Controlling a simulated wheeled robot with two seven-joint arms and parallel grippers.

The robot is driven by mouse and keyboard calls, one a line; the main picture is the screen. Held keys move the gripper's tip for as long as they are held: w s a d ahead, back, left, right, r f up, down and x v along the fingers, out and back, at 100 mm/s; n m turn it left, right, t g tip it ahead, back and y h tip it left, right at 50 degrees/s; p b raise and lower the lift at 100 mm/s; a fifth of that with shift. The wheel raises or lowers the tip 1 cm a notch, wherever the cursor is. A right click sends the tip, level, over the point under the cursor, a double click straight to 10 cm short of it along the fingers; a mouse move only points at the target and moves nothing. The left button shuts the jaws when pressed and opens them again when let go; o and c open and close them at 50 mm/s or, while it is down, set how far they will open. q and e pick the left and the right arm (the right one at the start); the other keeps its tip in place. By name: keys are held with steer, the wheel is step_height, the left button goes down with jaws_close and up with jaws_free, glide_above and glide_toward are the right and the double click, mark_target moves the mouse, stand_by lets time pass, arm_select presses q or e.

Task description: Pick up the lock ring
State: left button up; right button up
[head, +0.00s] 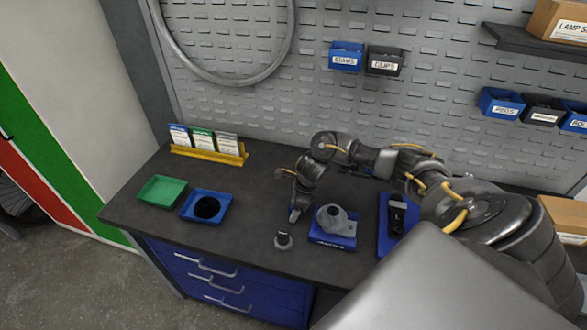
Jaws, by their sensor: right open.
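My right gripper (294,215) hangs fingers-down over the dark workbench, open and with nothing seen between its fingers. Just in front of it, near the bench's front edge, stands a small dark round piece with a lighter top (283,240); the fingers look apart from it. A black round, ring-like piece (207,208) lies in a blue tray (188,213) to the left of the gripper. Which of these is the lock ring is too small to tell. My left gripper is out of view.
A green tray (161,191) sits at the bench's left. A grey part (332,218) rests on a blue base (333,240) right of the gripper. A black tool (397,214) lies on a blue tray further right. A yellow card holder (208,153) stands behind.

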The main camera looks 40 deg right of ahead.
steer(key=c, duration=1.1)
steer(key=shift+o, duration=0.2)
steer(key=shift+r, duration=0.1)
steer(key=shift+r+b, duration=0.4)
steer(key=shift+b, duration=0.15)
steer(key=v, duration=0.1)
steer(key=b+v, duration=0.1)
steer(key=v, duration=0.1)
steer(key=shift+a, duration=0.35)
steer(key=s+a+r+b, duration=0.1)
steer(key=s+a+r, duration=0.2)
steer(key=s+r, duration=0.8)
steer(key=w+a+n+g+b, duration=0.2)
steer(key=a+n, duration=0.5)
steer(key=n, duration=0.1)
steer(key=w+a+n+g+b, duration=0.2)
steer(key=w+a+n, duration=0.1)
steer(key=a+n, duration=0.4)
steer(key=shift+r+n+b, duration=0.3)
steer(key=shift+n+b, duration=0.1)
steer(key=shift+n, duration=0.4)
